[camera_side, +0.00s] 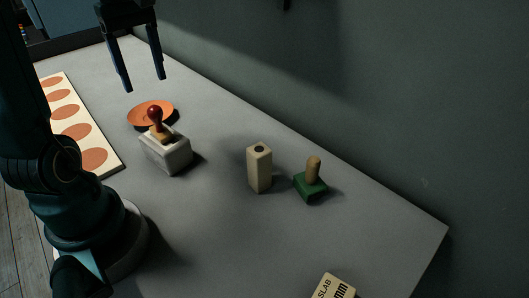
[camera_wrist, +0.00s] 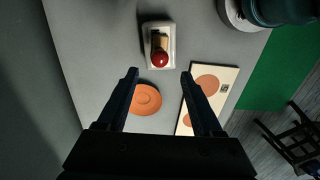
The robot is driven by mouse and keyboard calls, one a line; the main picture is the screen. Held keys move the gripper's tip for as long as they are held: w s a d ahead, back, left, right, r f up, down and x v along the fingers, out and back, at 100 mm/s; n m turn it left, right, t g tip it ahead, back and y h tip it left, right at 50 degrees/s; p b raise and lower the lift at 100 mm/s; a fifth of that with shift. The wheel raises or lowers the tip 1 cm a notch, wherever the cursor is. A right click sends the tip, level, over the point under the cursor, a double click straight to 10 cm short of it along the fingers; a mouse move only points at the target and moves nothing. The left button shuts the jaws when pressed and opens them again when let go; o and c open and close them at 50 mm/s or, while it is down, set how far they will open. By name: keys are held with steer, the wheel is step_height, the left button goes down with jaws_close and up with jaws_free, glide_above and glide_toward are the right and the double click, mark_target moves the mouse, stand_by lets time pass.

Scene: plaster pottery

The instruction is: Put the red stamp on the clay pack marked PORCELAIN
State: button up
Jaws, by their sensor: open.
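The red stamp (camera_side: 155,114), with a round red knob and a wooden lower part, stands upright on top of a whitish clay pack (camera_side: 172,158). The wrist view shows the red stamp (camera_wrist: 159,58) from above, on the pale pack (camera_wrist: 149,29). No marking on this pack can be read, so I cannot tell if it says PORCELAIN. My gripper (camera_side: 145,84) is open and empty, raised above the table and apart from the stamp. In the wrist view my gripper (camera_wrist: 159,72) has its two fingers spread wide.
An orange dish (camera_side: 153,115) lies just behind the pack. A cream board with orange discs (camera_side: 113,170) lies at left. A beige block with a dark spot (camera_side: 259,170) and a green stamp (camera_side: 310,187) stand to the right. A block marked SLAB (camera_side: 333,286) is at the front edge.

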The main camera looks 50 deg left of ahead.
steer(key=shift+d+r+m, duration=0.15)
steer(key=shift+d+m, duration=0.15)
steer(key=shift+d, duration=0.1)
steer(key=s+d+f+m+t, duration=0.1)
steer(key=d+m+t, duration=0.1)
steer(key=d+m, duration=0.6)
steer(key=s+d+f+m+t, duration=0.2)
steer(key=d+m+t, duration=0.1)
steer(key=d+m, duration=0.4)
steer(key=shift+d+f+m+t, duration=0.3)
steer(key=shift+d+m, duration=0.1)
steer(key=shift+m, duration=0.8)
